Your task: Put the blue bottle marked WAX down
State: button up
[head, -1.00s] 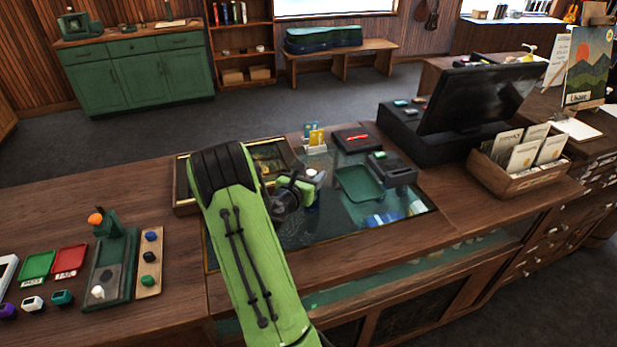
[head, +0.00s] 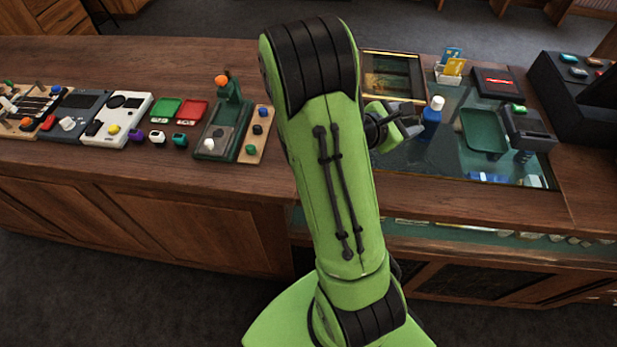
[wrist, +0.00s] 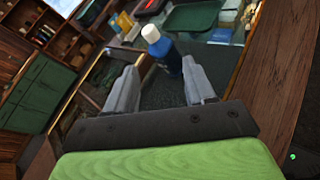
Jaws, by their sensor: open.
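The blue bottle (head: 432,118) with a white cap stands upright on the glass part of the counter. It also shows in the wrist view (wrist: 168,58), beyond and between my fingertips. Its marking cannot be read. My gripper (head: 410,120) is open beside the bottle, to its left in the head view, and partly hidden by my arm. In the wrist view my gripper (wrist: 162,80) has its two grey fingers spread with nothing between them. I see the bottle apart from the fingers.
A green tray (head: 484,130) and a dark card reader (head: 528,128) stand right of the bottle. A card holder (head: 450,74) and a framed display (head: 393,75) are behind. A stand with an orange knob (head: 222,118) and several small items sit on the wooden counter to the left.

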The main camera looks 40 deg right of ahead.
jog(key=w+a+r+m+t+y, duration=0.15)
jog(key=a+m+t+y, duration=0.25)
jog(key=a+m+y, duration=1.1)
jog(key=s+a+r+t, duration=0.1)
jog(key=s+a+r, duration=0.1)
jog(key=a, duration=0.7)
jog(key=s+a+r+n, duration=0.1)
jog(key=s+a+r, duration=0.2)
jog(key=a, duration=0.6)
jog(key=shift+s+a+r+t+h, duration=0.2)
jog(key=shift+s+a+t+h, duration=0.15)
jog(key=shift+s, duration=0.5)
jog(key=shift+d, duration=0.15)
